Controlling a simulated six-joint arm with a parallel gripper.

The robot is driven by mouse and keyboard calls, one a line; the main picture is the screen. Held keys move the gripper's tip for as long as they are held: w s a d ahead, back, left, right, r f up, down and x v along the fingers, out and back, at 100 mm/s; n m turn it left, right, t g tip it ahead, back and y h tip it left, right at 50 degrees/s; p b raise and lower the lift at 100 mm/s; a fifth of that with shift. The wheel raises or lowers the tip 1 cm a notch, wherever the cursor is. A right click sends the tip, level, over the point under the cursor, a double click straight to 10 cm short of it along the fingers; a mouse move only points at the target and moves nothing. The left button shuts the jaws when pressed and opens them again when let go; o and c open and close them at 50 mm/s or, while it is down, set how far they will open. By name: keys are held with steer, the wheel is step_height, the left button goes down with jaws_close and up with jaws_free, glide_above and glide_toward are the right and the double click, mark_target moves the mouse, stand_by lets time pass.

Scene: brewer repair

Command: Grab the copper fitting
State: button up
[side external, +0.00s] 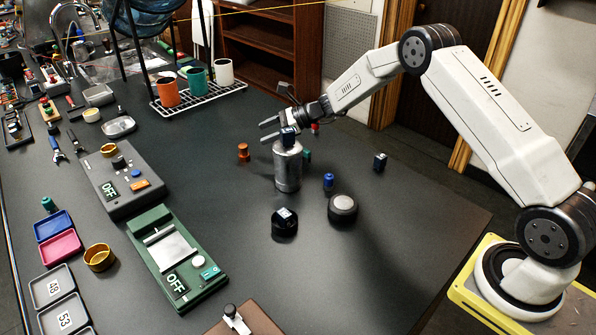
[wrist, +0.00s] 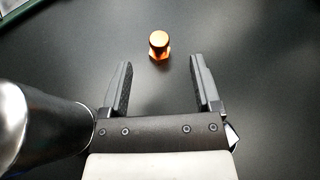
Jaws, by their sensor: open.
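The copper fitting (side external: 243,152) is a small orange-copper piece standing on the black table, left of the silver cylinder in the side external view. In the wrist view the copper fitting (wrist: 159,44) is beyond my fingertips, roughly centred between them and not touching either. My gripper (side external: 268,130) is open and empty, above the table and to the right of the fitting. Its two dark fingers also show in the wrist view (wrist: 160,78), spread apart with bare table between them.
A silver cylinder (side external: 288,168) stands close to my gripper and fills the left edge of the wrist view (wrist: 35,125). A blue fitting (side external: 328,181), a green fitting (side external: 307,156) and round black pieces (side external: 284,223) are nearby. A rack with cups (side external: 200,98) stands behind. Table left of the fitting is clear.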

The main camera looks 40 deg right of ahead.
mark_target(243, 149)
step_height(243, 149, down, 2)
steer(key=shift+f, duration=0.1)
steer(key=shift+x, duration=3.9)
steer(key=shift+s, duration=0.1)
jaws_close()
